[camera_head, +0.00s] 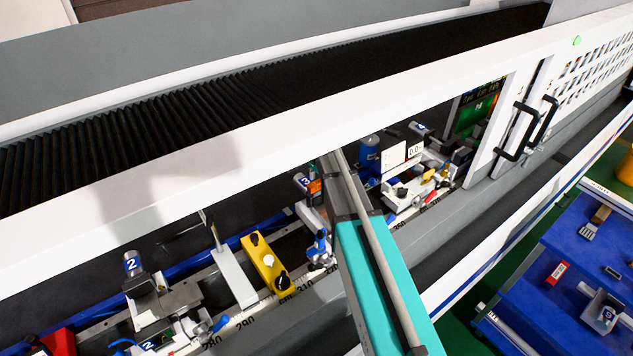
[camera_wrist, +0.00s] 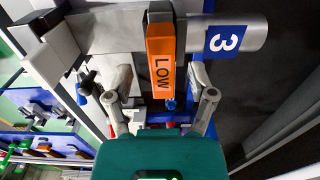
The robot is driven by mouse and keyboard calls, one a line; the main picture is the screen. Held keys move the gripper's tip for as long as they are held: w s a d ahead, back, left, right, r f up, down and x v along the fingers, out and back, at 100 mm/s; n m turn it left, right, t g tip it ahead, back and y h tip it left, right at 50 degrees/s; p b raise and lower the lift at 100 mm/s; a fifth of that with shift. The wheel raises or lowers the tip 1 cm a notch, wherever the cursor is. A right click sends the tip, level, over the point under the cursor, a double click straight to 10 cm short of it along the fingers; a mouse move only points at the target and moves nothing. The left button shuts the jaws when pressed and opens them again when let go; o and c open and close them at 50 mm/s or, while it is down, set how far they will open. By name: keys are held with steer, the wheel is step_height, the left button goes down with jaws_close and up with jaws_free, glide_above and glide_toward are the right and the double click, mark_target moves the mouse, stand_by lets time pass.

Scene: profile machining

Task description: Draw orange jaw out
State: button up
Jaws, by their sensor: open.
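The orange jaw (camera_wrist: 161,62) is a block marked LOW in the wrist view, set in a grey holder under a grey cylinder with a blue label 3 (camera_wrist: 224,40). In the head view only a small orange patch (camera_head: 314,187) of it shows beside my arm. My gripper (camera_wrist: 160,98) is open, with one finger on each side of the jaw's lower end. Gaps show between the fingers and the jaw in the picture. A small blue knob (camera_wrist: 171,104) sits just below the jaw. My fingertips cannot be made out in the head view.
A white beam (camera_head: 230,140) runs along the machine above the clamps. A yellow block (camera_head: 264,262) and another clamp labelled 2 (camera_head: 150,295) stand to the left. A blue bench (camera_head: 560,240) lies at the lower right.

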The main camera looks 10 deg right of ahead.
steer(key=shift+f+b, duration=0.35)
steer(key=shift+f, duration=0.25)
jaws_close()
steer(key=c, duration=0.8)
jaws_free()
jaws_close()
